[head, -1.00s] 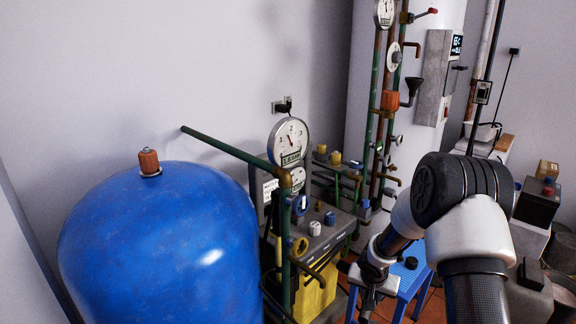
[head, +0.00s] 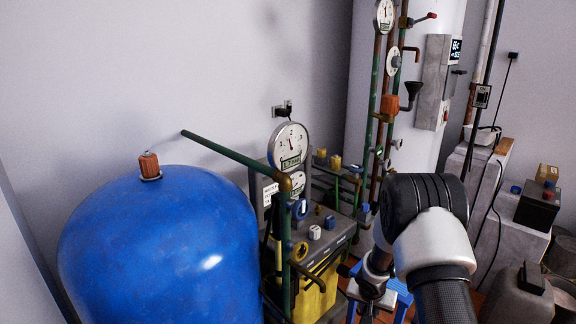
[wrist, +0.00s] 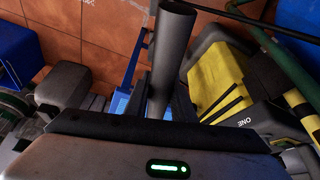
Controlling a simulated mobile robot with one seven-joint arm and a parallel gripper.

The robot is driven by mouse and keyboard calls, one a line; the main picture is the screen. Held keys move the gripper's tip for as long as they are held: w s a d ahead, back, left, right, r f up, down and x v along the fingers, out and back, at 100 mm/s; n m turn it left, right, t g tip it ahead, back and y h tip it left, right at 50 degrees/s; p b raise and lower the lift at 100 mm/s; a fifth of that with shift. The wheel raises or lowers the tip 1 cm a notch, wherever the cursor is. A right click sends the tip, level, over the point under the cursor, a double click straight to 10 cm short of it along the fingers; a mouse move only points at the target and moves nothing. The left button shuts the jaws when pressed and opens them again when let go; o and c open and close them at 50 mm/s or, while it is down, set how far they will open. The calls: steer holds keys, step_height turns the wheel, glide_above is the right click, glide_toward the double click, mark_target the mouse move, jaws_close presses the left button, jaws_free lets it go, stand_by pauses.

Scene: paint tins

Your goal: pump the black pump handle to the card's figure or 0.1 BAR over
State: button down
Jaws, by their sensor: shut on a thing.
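My gripper (wrist: 160,100) is shut on a dark grey-black tube, the pump handle (wrist: 174,45), which stands up between the fingers in the wrist view. In the head view my gripper (head: 368,297) is low, right of the green pipes, and the handle in it cannot be made out. A round white gauge (head: 289,141) with a dark label stands behind the blue tank, with a second gauge (head: 296,183) below it. The figures are too small to read. A white card (head: 270,193) with black lettering hangs left of the lower gauge; its figure is unreadable.
The large blue tank (head: 160,250) fills the left. A green pipe (head: 235,157) runs to the gauges. A yellow and black item (wrist: 220,80) stands right of the handle in the wrist view. A blue stool (head: 400,295) stands by my gripper. Grey blocks crowd the right.

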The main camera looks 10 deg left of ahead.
step_height(320, 180, down, 4)
steer(key=shift+r, duration=0.1)
stand_by(0.4)
step_height(320, 180, up, 13)
steer(key=shift+w+f, duration=0.1)
step_height(320, 180, down, 13)
steer(key=shift+r, duration=0.1)
stand_by(0.7)
